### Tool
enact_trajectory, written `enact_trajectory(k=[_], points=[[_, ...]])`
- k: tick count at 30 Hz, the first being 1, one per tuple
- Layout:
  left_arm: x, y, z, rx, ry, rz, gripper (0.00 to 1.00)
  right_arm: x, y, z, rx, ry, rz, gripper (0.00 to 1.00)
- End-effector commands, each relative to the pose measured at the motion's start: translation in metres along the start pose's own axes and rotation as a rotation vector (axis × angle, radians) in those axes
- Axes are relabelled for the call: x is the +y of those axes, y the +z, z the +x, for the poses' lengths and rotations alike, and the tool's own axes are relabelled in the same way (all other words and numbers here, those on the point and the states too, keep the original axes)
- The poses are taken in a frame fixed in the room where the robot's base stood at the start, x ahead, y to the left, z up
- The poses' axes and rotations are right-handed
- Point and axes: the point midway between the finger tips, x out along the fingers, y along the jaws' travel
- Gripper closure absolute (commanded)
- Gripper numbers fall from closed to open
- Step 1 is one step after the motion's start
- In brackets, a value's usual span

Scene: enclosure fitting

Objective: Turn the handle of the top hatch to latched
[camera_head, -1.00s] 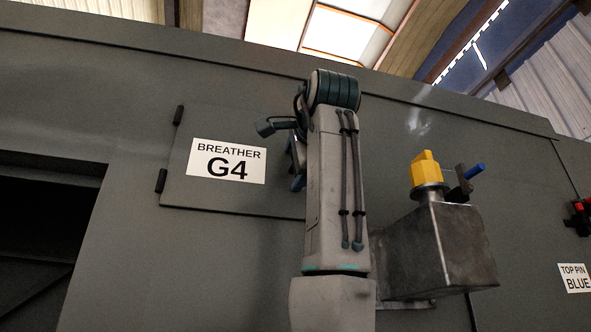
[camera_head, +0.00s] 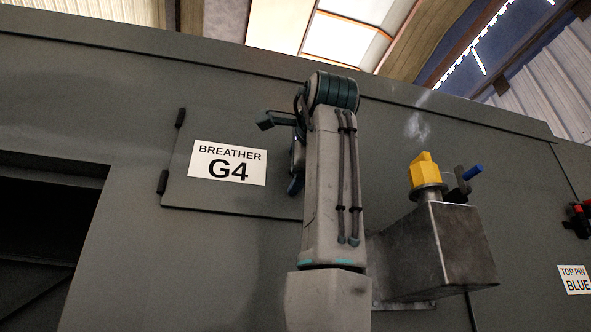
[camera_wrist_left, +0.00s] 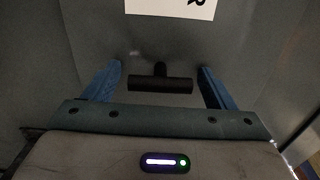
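The top hatch (camera_head: 225,202) is a flat grey panel with two black hinges on its left edge and a white label reading BREATHER G4 (camera_head: 227,163). Its right part is hidden behind my left arm in the head view. In the left wrist view the handle (camera_wrist_left: 160,85) is a black T-shape with its bar lying level across the picture. My left gripper (camera_wrist_left: 160,70) is open, with one blue finger on each side of the bar and a gap at both ends. In the head view it is mostly hidden behind my arm. My right gripper is not in view.
A metal box (camera_head: 432,255) with a yellow knob (camera_head: 424,170) and a blue-tipped lever (camera_head: 465,180) juts out right of my left arm. A TOP PIN BLUE label (camera_head: 575,280) is at far right. A dark opening (camera_head: 45,240) is at lower left.

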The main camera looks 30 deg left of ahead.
Motion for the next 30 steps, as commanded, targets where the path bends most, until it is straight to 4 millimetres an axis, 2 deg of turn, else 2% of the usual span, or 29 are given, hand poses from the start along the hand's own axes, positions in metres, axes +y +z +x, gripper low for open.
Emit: enact_trajectory(k=[9,13,24,30], points=[[0.000,0.000,-0.001,0.000,-0.001,-0.001,0.13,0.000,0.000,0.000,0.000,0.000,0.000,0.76],[0.001,0.000,-0.010,0.002,-0.002,-0.002,0.13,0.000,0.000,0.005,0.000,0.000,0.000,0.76],[0.003,-0.001,-0.081,0.001,-0.003,-0.001,0.13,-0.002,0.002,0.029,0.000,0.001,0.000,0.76],[0.001,-0.001,-0.104,0.001,0.000,-0.001,0.13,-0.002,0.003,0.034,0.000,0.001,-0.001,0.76]])
